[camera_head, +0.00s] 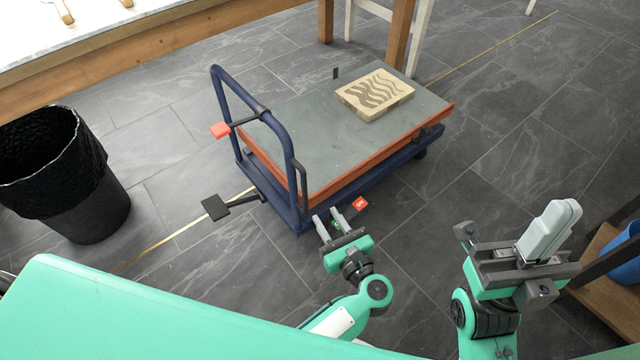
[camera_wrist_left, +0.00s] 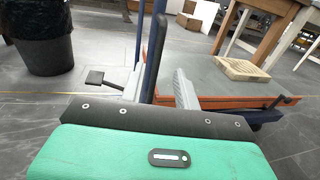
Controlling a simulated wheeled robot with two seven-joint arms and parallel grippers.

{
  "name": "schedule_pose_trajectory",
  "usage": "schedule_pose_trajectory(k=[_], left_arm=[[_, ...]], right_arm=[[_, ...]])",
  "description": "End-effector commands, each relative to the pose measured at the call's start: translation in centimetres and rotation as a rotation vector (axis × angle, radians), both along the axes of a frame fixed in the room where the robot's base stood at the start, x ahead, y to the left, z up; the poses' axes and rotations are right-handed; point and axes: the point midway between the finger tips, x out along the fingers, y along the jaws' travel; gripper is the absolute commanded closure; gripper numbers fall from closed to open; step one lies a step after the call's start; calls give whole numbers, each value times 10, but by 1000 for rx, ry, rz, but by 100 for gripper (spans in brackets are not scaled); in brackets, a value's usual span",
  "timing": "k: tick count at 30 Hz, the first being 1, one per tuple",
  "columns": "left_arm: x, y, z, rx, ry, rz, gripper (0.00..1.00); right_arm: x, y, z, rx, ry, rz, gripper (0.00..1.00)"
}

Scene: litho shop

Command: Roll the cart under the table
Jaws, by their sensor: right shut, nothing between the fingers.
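The cart (camera_head: 300,120) has a grey deck with orange sides, a dark blue base and a blue push handle (camera_head: 222,85) at its left end. It stands on the floor and also shows in the left wrist view (camera_wrist_left: 225,102). The wooden table (camera_head: 150,40) is at the upper left, behind the cart. My left gripper (camera_head: 326,219) is open and empty, low beside the handle end; in the left wrist view a blue handle post (camera_wrist_left: 152,60) appears between its fingers, with contact unclear. My right gripper (camera_head: 550,230) is shut and empty, to the right, apart from the cart.
A carved wood block (camera_head: 375,93) lies on the deck. A black bin (camera_head: 60,175) stands at left. Wooden table legs (camera_head: 399,35) and a white stool (camera_head: 420,38) are beyond the cart. A wooden shelf (camera_head: 610,285) is at lower right. Floor right of the cart is clear.

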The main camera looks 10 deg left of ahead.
Motion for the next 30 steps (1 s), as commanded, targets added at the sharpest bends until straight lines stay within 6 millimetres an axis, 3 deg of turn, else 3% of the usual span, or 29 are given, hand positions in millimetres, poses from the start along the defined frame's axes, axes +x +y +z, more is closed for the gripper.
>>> schedule_pose_trajectory(k=[18, 30], left_arm=[[87, 75, 0, 6, -1, -3, 68], [101, 86, 0, 5, 2, -2, 68]], right_arm=[[0, 0, 2, 4, -41, 0, 100], [0, 0, 5, 2, -48, 0, 100]])
